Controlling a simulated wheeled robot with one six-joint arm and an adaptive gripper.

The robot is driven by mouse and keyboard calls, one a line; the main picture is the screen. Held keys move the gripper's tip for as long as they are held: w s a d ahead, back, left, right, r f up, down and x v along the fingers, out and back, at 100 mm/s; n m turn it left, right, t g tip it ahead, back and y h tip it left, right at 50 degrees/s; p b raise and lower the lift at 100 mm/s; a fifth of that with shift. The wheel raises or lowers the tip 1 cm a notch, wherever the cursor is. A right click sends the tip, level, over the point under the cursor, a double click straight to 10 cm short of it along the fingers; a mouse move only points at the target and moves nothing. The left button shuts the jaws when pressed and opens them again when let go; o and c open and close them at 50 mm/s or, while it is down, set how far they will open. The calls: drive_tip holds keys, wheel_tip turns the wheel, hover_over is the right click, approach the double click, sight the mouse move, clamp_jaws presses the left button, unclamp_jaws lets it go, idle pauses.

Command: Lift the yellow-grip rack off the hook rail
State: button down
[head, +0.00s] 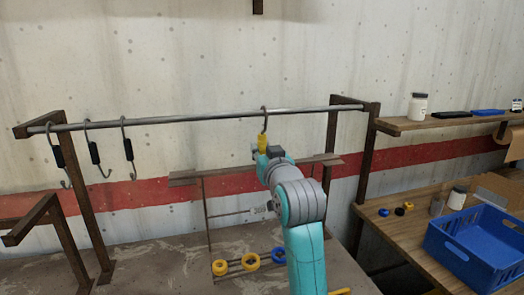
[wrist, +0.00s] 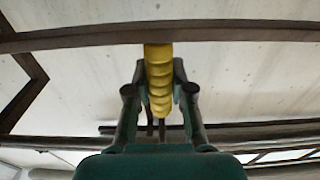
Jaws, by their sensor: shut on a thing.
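The yellow grip (head: 262,142) is on a dark hook (head: 264,118) whose top is over the metal hook rail (head: 200,118). In the wrist view the grip (wrist: 158,72) is ribbed and points down between the two fingers of my gripper (wrist: 160,88). My gripper also shows in the head view (head: 262,152), just below the rail, shut on the yellow grip. My arm hides part of what hangs below, so I cannot tell how the rack's lower part joins the grip.
Several black-grip hooks (head: 94,150) hang on the rail's left part. A brown bar (head: 225,172) is behind my gripper. Yellow and blue rings (head: 250,261) are below. A blue crate (head: 478,245) and a shelf (head: 440,122) stand at right.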

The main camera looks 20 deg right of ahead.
sight(264, 139)
drive_tip(key=shift+r, duration=0.25)
drive_tip(key=shift+r, duration=1.45)
drive_tip(key=shift+s, duration=0.15)
